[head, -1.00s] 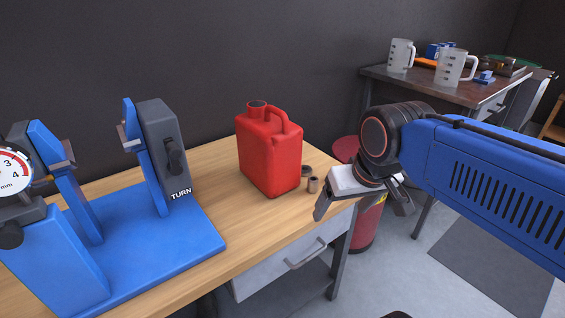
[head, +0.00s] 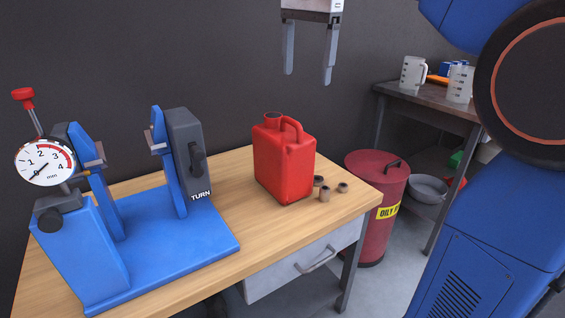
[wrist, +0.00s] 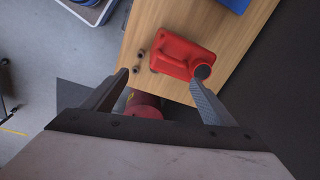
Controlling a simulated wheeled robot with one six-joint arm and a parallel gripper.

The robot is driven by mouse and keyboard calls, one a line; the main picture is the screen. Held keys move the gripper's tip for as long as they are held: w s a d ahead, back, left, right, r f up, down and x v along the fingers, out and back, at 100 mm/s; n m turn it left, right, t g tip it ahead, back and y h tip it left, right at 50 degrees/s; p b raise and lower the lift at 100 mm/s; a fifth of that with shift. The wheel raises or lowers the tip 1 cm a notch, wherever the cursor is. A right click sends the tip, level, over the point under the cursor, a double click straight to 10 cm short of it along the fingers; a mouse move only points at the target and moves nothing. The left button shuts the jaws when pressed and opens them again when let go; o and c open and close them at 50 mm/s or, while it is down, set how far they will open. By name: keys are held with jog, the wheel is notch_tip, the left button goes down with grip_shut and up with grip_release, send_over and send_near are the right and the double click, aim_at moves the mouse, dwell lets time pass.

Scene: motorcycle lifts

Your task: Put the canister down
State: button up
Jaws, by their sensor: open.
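The red canister (head: 284,165) stands upright on the wooden workbench (head: 245,215), with its handle and spout on top. In the wrist view the canister (wrist: 178,56) is seen from above, beyond the fingertips. My gripper (head: 308,78) is open and empty, pointing down high above the bench, above and a little to the right of the canister. In the wrist view its two fingers (wrist: 163,80) are spread wide with nothing held between them.
A blue fixture (head: 165,255) with a dial gauge (head: 45,162) stands left of the canister. Several small metal bushings (head: 325,193) lie at its right. A red waste bin (head: 378,200) stands beyond the bench's right end. A side table (head: 425,98) holds measuring jugs.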

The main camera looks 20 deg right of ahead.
jog(key=w+a+r+m+g, duration=0.1)
jog(key=w+a+r+m, duration=0.1)
jog(key=w+r+m, duration=0.15)
jog(key=shift+n, duration=0.35)
jog(key=f, duration=1.7)
jog(key=shift+w+a, duration=0.1)
jog(key=shift+w, duration=0.3)
